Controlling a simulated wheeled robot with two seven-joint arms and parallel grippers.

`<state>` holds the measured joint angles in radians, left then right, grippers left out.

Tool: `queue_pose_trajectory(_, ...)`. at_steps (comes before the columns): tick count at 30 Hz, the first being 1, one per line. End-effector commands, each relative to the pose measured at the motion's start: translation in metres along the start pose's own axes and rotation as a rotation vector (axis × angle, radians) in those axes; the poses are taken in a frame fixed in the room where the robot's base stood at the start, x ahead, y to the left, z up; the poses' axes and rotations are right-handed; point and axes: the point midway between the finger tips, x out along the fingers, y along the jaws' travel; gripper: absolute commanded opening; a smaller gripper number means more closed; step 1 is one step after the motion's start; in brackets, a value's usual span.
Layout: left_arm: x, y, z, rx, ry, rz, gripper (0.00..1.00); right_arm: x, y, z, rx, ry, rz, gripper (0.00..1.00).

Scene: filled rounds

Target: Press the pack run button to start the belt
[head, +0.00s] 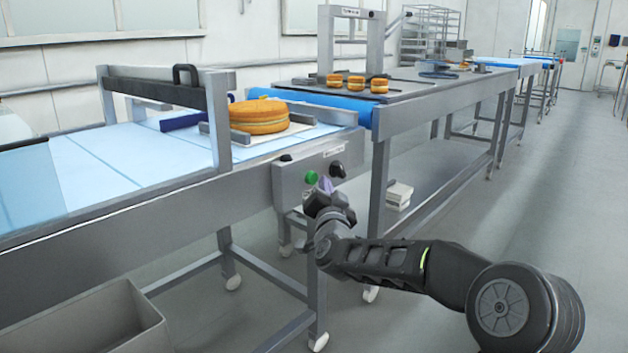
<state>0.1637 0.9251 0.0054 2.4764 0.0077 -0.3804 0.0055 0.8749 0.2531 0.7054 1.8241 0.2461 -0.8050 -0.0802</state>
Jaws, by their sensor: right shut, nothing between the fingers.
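A grey control box (292,187) is fixed to the side of the near belt table. A green button (311,177), which looks like the run button, sits on its face, with a black knob (337,169) to its right and a small label above that is too small to read. My right gripper (326,185) is shut and empty. Its purplish tips are just right of and slightly below the green button, in front of the box. I cannot tell whether they touch the box. My left gripper is not in view.
A layered round cake (258,116) sits on a white board near the end of the blue-white belt (100,165), by a metal guard frame (220,115). A second table (440,90) carries smaller filled rounds (356,82). A grey bin (95,325) stands lower left. The floor at right is clear.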

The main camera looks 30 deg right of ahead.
Motion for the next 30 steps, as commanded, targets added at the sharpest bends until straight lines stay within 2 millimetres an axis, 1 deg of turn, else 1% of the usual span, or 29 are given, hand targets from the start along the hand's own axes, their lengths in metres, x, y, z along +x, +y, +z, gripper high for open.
queue_pose_trajectory(14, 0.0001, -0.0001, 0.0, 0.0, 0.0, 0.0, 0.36, 0.0003, -0.0004, 0.0004, 0.0, 0.0, 0.0, 0.0)
queue_pose_trajectory(21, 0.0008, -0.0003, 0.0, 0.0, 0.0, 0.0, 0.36, 0.005, -0.0046, 0.0038, 0.001, 0.0, -0.001, 0.0)
queue_pose_trajectory(30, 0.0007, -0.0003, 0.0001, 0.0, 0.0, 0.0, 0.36, 0.006, -0.0043, 0.0041, 0.0, 0.0, 0.0, 0.0)
